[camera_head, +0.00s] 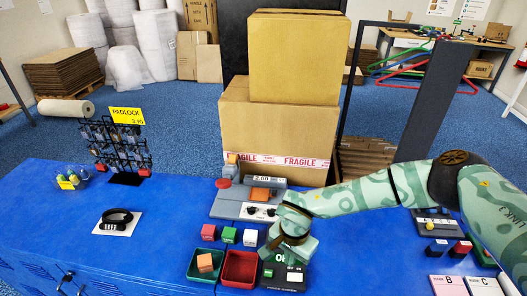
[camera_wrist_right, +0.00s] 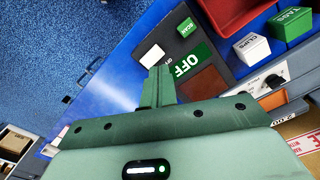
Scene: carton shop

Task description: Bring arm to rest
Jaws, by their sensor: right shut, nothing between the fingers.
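My right arm reaches in from the right in the camera_head view. Its gripper (camera_head: 290,248) is over the front middle of the blue bench (camera_head: 165,235), beside a small dark control panel (camera_head: 284,284). In the right wrist view the shut, empty fingers (camera_wrist_right: 158,78) point toward a white button (camera_wrist_right: 152,54) on the panel, with a green OFF sign (camera_wrist_right: 192,60) and a green button (camera_wrist_right: 187,27) close by. I cannot tell whether the fingertips touch anything. My left gripper is out of view.
Green tray (camera_head: 193,278) holding a brown block, and red tray (camera_head: 240,268), sit left of the gripper. Red (camera_head: 208,232), green (camera_head: 229,235) and white (camera_head: 250,238) blocks stand behind. A grey device (camera_head: 228,208) and stacked cartons (camera_head: 278,130) are farther back.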

